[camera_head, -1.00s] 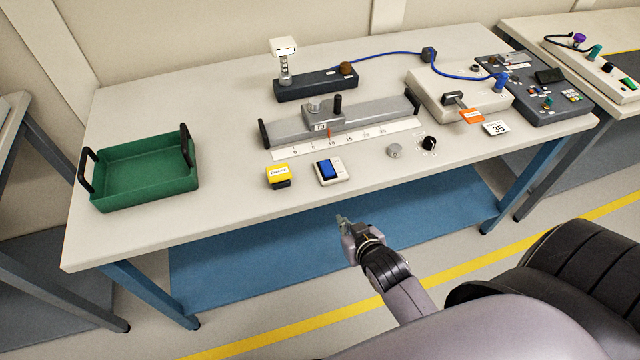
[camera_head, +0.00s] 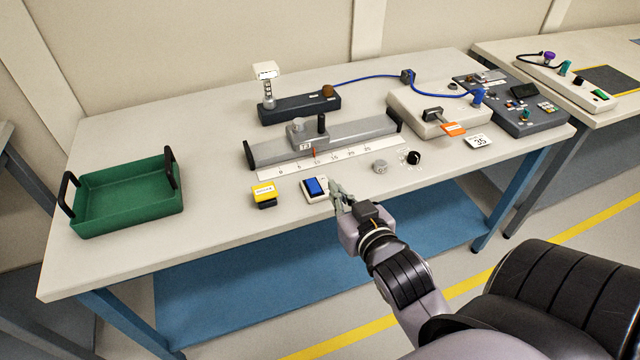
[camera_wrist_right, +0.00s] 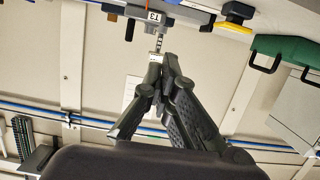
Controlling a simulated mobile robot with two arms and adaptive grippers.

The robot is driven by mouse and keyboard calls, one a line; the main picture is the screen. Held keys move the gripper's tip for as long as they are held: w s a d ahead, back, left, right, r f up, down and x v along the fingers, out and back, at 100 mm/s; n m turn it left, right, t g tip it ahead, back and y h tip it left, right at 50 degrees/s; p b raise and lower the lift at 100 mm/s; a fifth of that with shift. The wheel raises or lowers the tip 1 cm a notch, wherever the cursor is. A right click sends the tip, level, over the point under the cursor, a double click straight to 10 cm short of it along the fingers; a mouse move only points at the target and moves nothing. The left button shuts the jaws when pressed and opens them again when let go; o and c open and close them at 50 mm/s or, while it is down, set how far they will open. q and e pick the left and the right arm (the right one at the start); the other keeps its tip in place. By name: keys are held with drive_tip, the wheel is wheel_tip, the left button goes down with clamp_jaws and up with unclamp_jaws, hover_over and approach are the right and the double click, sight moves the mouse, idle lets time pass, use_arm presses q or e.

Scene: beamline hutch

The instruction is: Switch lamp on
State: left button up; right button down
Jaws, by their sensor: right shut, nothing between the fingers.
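A white box with a blue rocker switch (camera_head: 316,187) sits near the table's front edge. My right gripper (camera_head: 338,193) is shut and empty, just right of this box at the table's front edge. I cannot tell whether its fingertips touch the box. In the right wrist view the closed fingers (camera_wrist_right: 162,68) point toward the rail's T3 carriage (camera_wrist_right: 153,17). A post with a white head (camera_head: 266,71) stands on a dark base at the back; I cannot tell if this is the lamp. No lit lamp is evident. My left gripper is not in view.
A yellow button box (camera_head: 264,194) stands left of the switch box. Behind are a scale strip (camera_head: 335,160) and a grey rail (camera_head: 350,137). Right are a grey knob (camera_head: 380,167) and a black knob (camera_head: 414,157). A green tray (camera_head: 125,195) stands left, with clear tabletop between.

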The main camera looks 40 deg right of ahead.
hover_over(313, 186)
drive_tip(key=s, duration=0.4)
wheel_tip(313, 186, down, 2)
drive_tip(key=f, duration=0.1)
drive_tip(key=w+f, duration=0.1)
drive_tip(key=f, duration=0.1)
drive_tip(key=shift+f, duration=0.75)
